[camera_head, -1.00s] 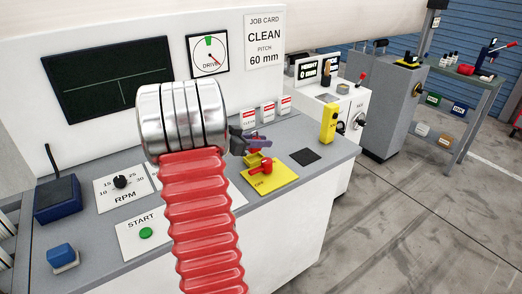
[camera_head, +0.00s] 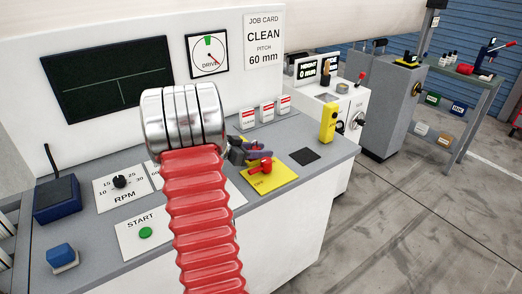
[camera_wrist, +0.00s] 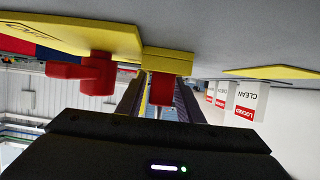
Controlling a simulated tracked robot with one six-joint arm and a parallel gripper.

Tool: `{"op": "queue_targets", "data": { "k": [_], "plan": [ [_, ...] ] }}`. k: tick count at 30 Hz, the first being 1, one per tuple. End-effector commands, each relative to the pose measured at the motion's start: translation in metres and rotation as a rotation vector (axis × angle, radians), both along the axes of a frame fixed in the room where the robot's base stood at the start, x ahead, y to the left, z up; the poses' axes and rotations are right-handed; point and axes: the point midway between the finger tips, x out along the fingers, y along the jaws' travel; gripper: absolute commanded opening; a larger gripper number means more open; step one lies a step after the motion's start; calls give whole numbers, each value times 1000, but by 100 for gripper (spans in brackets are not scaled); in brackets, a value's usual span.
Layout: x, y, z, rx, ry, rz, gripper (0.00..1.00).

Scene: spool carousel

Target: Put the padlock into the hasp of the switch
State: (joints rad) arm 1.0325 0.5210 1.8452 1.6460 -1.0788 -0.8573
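The switch is a red handle (camera_head: 262,167) on a yellow plate (camera_head: 282,181) on the grey console. The handle (camera_wrist: 90,73) and plate (camera_wrist: 85,34) also show in the wrist view, which is upside down. A yellow block (camera_wrist: 167,61), apparently the hasp, is beside the plate's edge. My gripper (camera_head: 252,153) is low beside the handle in the head view. In the wrist view my gripper (camera_wrist: 160,92) has its dark fingers close on both sides of a red body, apparently the padlock (camera_wrist: 161,88). It lies right against the block in the picture; its shackle is hidden and I cannot tell whether it is in the hasp.
Tagged red-and-white cards (camera_head: 266,113) stand along the console's back. A yellow box (camera_head: 328,123) stands at the right edge, near a dark square (camera_head: 305,155). A green start button (camera_head: 145,232) and RPM dial (camera_head: 120,182) are left of my arm.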

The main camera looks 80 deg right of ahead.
Motion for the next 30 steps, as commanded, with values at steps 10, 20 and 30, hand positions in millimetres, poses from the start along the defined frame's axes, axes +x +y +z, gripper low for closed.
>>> {"op": "queue_targets", "data": {
  "k": [10, 20, 30],
  "plan": [
    [0, 0, 1, 0, 0, 0, 39],
    [19, 20, 14, -2, -2, 3, 39],
    [55, 61, 37, -2, 0, 4, 39]
  ]
}}
